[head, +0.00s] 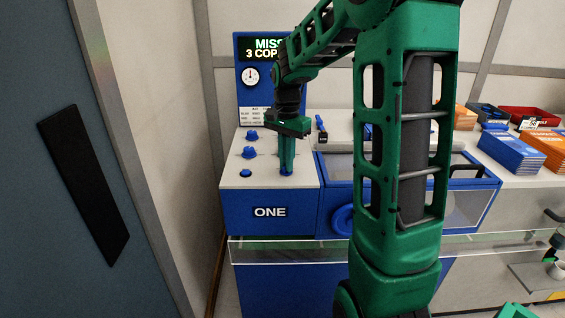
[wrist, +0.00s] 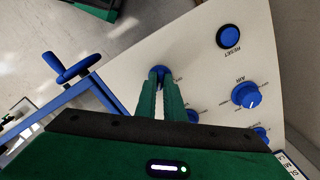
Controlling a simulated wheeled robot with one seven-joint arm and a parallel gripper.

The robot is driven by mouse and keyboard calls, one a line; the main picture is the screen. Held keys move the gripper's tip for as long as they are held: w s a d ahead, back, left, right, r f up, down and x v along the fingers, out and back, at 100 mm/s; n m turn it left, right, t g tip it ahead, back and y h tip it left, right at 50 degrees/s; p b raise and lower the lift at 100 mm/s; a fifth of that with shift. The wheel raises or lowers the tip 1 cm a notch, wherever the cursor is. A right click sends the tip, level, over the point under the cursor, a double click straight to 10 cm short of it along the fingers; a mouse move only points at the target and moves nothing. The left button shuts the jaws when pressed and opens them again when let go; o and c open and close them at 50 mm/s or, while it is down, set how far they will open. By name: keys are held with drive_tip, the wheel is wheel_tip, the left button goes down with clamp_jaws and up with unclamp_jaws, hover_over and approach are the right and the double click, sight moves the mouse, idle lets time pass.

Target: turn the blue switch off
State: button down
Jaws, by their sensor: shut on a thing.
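The blue switch (wrist: 160,69) is a small blue piece on the sloping white top of the control panel, mostly hidden by my fingers. My gripper (wrist: 160,77) points down at the panel with its green fingers closed around the switch. In the head view my gripper (head: 286,169) reaches down to the right part of the panel, with a little blue showing at its fingertips. The switch's exact position cannot be read.
The panel top (head: 265,180) also carries a blue RESET button (wrist: 231,37) and a blue AIR knob (wrist: 247,95). A blue handwheel (head: 343,220) and a clear-fronted blue case stand to the right. Booklets (head: 508,150) and trays lie on the counter farther right.

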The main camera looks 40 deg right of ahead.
drive_tip(key=n, duration=0.4)
drive_tip(key=shift+w+a+r, duration=0.1)
drive_tip(key=shift+w+r, duration=0.05)
drive_tip(key=shift+w, duration=0.2)
drive_tip(key=n, duration=0.8)
drive_tip(key=shift+n, duration=2.2)
drive_tip(key=shift+s, duration=0.1)
drive_tip(key=c, duration=1.9)
unclamp_jaws()
drive_tip(key=shift+o, duration=0.2)
drive_tip(key=shift+s, duration=0.1)
